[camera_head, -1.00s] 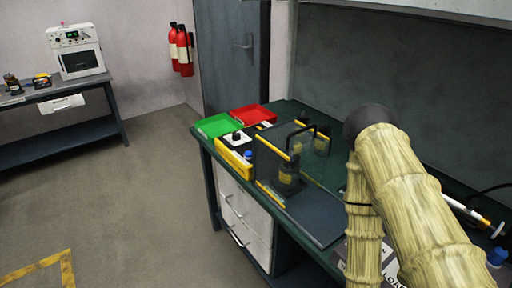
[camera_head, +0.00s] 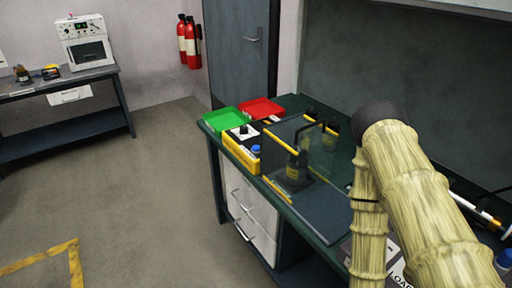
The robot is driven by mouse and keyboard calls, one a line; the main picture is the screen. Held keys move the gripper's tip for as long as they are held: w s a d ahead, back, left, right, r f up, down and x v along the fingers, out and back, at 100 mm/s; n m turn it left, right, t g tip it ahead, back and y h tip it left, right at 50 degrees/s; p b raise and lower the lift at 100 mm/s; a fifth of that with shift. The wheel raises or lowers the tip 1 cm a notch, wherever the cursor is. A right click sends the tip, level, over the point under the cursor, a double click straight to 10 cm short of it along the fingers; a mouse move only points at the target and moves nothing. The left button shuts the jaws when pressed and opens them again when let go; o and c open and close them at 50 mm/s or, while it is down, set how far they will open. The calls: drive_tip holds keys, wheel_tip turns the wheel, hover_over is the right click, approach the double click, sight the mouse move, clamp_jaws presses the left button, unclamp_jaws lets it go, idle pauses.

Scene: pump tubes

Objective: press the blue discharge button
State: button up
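The blue discharge button (camera_head: 256,149) sits on top of a yellow-edged control box (camera_head: 240,153) near the front edge of the green workbench. A white panel with a black knob (camera_head: 242,131) is beside it on the same box. A transparent guard with yellow edges (camera_head: 309,142) stands just right of the box, with dark pump parts behind it. My arm, in a pale ribbed cover, fills the right side of the view. My gripper's fingers are not visible, so their state does not show.
A green tray (camera_head: 224,119) and a red tray (camera_head: 262,109) lie at the bench's far end. White drawers (camera_head: 250,212) are below. A dark plate (camera_head: 322,213) lies before the guard. Open floor is at left. Another table (camera_head: 60,86) with a white machine (camera_head: 84,41) stands at the back left.

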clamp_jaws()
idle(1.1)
